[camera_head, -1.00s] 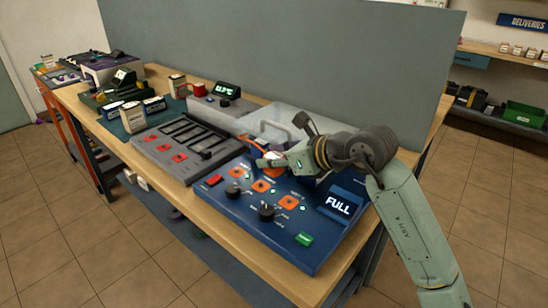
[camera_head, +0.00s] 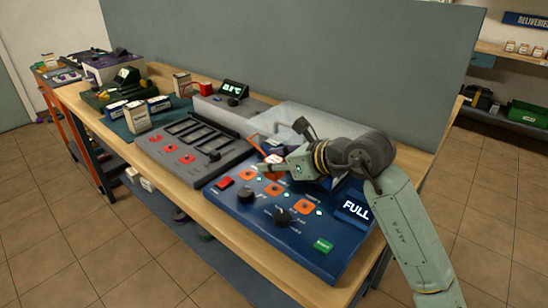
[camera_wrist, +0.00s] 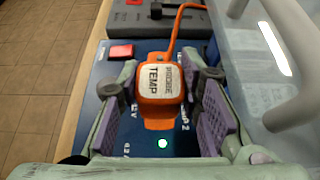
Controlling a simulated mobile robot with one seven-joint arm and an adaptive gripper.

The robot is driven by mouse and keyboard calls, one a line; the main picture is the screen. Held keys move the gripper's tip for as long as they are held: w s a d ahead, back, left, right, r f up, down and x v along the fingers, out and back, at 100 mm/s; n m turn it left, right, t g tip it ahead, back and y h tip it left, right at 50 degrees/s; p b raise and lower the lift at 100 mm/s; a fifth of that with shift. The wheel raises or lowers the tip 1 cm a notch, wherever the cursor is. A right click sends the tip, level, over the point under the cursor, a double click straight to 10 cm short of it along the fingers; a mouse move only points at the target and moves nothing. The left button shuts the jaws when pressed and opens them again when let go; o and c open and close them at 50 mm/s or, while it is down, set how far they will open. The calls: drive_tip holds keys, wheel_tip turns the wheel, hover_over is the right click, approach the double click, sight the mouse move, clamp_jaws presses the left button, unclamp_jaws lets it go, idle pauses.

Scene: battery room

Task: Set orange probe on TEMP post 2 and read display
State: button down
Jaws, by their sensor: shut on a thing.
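My gripper (camera_wrist: 158,105) is shut on the orange probe (camera_wrist: 160,82), a block with a white face lettered "PROBE TEMP". The probe also shows small in the head view (camera_head: 273,158), at the tip of my gripper. It hangs over the back part of the blue panel (camera_head: 235,212). In the wrist view an orange cable runs from its far end. A label ending in "2" shows partly beside the probe. The post under it is hidden, and I cannot tell whether the probe touches it. The small display (camera_head: 233,88) at the back is lit, its text too small to read surely.
The blue panel carries orange square sockets (camera_head: 272,188), black knobs (camera_head: 283,216), a green button (camera_head: 322,245) and a screen reading "FULL" (camera_head: 356,210). A clear lidded bin (camera_head: 300,122) stands close behind my gripper. A grey slotted unit (camera_head: 190,150) is to the left.

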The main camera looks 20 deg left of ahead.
sight(274, 186)
drive_tip(key=shift+f+b, duration=0.55)
drive_tip(key=shift+f, duration=1.1)
drive_tip(key=shift+b, duration=0.95)
drive_tip(key=shift+f+b, duration=0.65)
drive_tip(key=shift+b, duration=0.15)
drive_tip(key=c, duration=1.4)
unclamp_jaws()
drive_tip(key=shift+b+v, duration=0.35)
drive_tip(key=shift+v, duration=5.05)
drive_tip(key=shift+d, duration=0.15)
